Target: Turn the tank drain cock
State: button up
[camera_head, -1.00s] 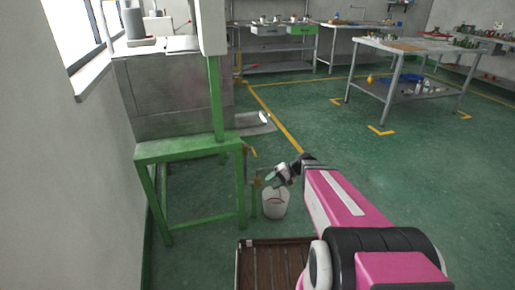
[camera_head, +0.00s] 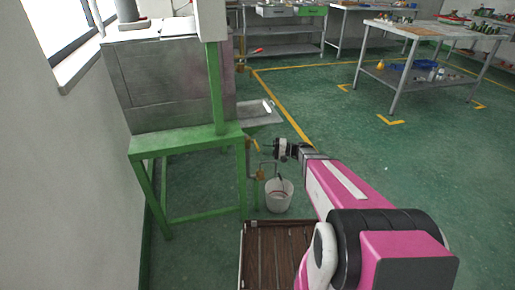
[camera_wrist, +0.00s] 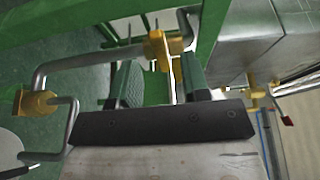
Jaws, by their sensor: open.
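The metal tank (camera_head: 175,85) stands on a green frame (camera_head: 190,143) at the left. Brass drain fittings and a bent grey pipe hang by its right leg, with a yellow cock handle (camera_head: 254,145). In the wrist view the brass cock (camera_wrist: 158,47) is close, with its narrow yellow handle pointing between my fingers. My gripper (camera_wrist: 161,68) is open, one green-padded finger on each side of the handle; I cannot tell whether either touches it. In the head view my gripper (camera_head: 270,148) is just right of the cock, partly hidden by its own wrist.
A white bucket (camera_head: 279,196) stands on the floor below the fittings. A second brass fitting (camera_wrist: 35,103) is on the pipe. A brown slatted crate (camera_head: 270,228) is in front. A worktable (camera_head: 425,37) is at the back right, with clear green floor between.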

aim_at(257, 146)
jog(key=shift+w+a, duration=0.15)
jog(key=shift+a, duration=1)
jog(key=shift+w+a, duration=0.1)
jog(key=shift+a, duration=1.05)
grip_shut()
